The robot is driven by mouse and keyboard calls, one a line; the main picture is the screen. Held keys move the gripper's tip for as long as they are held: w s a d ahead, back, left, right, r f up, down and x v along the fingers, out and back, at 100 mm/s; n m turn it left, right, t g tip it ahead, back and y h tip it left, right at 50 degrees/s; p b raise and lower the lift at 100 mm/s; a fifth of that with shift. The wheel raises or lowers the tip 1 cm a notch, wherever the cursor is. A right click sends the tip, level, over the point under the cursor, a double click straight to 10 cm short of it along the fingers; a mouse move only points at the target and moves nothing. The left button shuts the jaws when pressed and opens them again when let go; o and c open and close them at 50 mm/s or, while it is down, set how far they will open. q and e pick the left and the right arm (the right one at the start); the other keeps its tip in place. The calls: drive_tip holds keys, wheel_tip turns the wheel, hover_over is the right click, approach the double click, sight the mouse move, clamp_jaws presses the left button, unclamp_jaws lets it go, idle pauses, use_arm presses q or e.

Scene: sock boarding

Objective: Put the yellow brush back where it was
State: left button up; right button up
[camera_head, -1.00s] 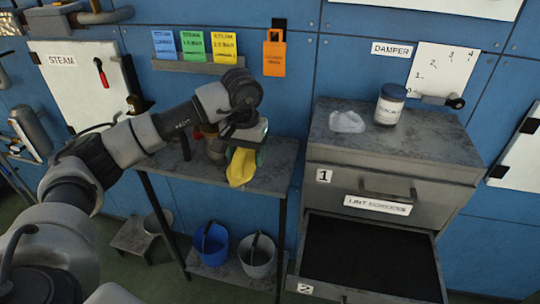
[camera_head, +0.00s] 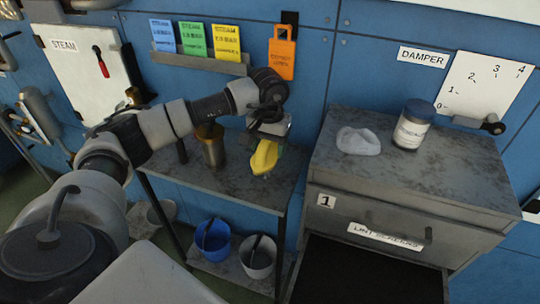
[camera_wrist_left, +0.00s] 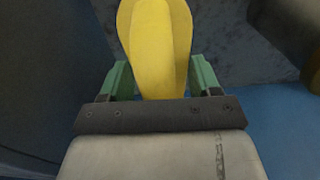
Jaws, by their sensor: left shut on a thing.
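The yellow brush (camera_head: 264,158) is held in my left gripper (camera_head: 265,142) over the right part of the small grey side table (camera_head: 225,185). In the left wrist view the yellow brush (camera_wrist_left: 156,45) sits between the two green fingers of the left gripper (camera_wrist_left: 158,80), which are shut on it. Its smooth yellow part points away from the palm. I cannot tell whether its lower end touches the table top. My right gripper is not in view.
A brass cylinder (camera_head: 211,146) stands on the table, left of the brush. A grey drawer cabinet (camera_head: 345,180) stands to the right, with a jar (camera_head: 412,125) and a pale lump (camera_head: 358,141) on top; its lower drawer is open. A blue bucket (camera_head: 213,240) and a grey bucket (camera_head: 257,258) sit below the table.

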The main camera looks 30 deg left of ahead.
sight(270, 149)
use_arm(q)
drive_tip(key=shift+f, duration=0.35)
wheel_tip(270, 149, down, 3)
drive_tip(key=shift+w+f, duration=0.1)
drive_tip(key=shift+f, duration=0.3)
drive_tip(key=o, duration=1.1)
drive_tip(key=shift+o, duration=0.2)
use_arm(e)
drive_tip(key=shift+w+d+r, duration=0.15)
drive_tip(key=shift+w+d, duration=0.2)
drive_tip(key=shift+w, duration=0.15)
